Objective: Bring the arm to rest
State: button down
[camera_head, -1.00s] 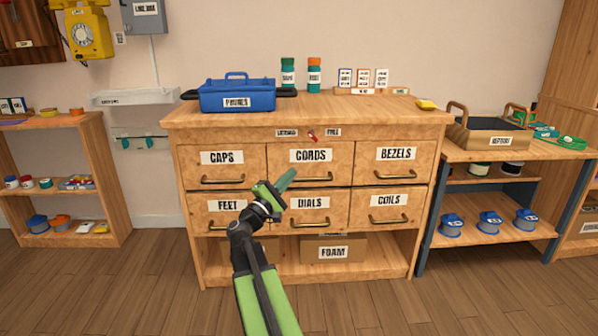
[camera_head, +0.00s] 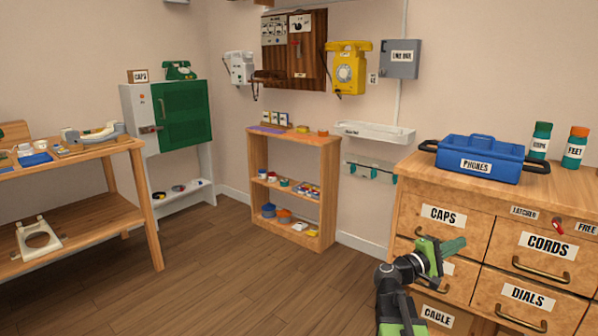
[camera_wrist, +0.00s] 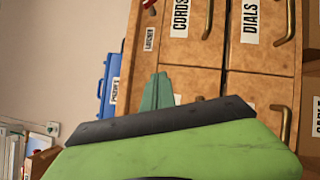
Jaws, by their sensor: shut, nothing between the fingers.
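My gripper (camera_head: 453,247) is at the lower right in the head view, in front of the drawer cabinet (camera_head: 405,215). Its green fingers are together with nothing between them. They point right, toward the drawer fronts, and hide part of the drawers under the CAPS label. In the wrist view the closed fingers (camera_wrist: 157,92) show in front of the drawer fronts. I cannot tell how far the tips are from the wood.
A blue PHONES toolbox (camera_head: 480,158) and two bottles stand on the cabinet. A low shelf (camera_head: 332,190), a green cabinet (camera_head: 184,122) and a workbench (camera_head: 95,222) stand to the left. The floor (camera_head: 230,260) between them is clear.

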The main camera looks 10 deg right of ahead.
jog(key=s+a+f+m+g+y+p, duration=0.1)
jog(key=s+a+f+m+y+p, duration=0.15)
jog(key=a+f+y, duration=0.65)
jog(key=s+a+f+m+g+y+p, duration=0.1)
jog(key=s+a+f+g+y+p, duration=0.2)
jog(key=a, duration=1.2)
jog(key=s+a+f+m+y+p, duration=0.2)
jog(key=a+f+y, duration=0.45)
jog(key=a, duration=0.55)
notch_tip(320, 180, up, 38)
jog(key=a+p, duration=0.1)
jog(key=p, duration=3.7)
jog(key=shift+s+a+y, duration=0.15)
jog(key=shift+s+y, duration=0.25)
jog(key=shift+y, duration=0.05)
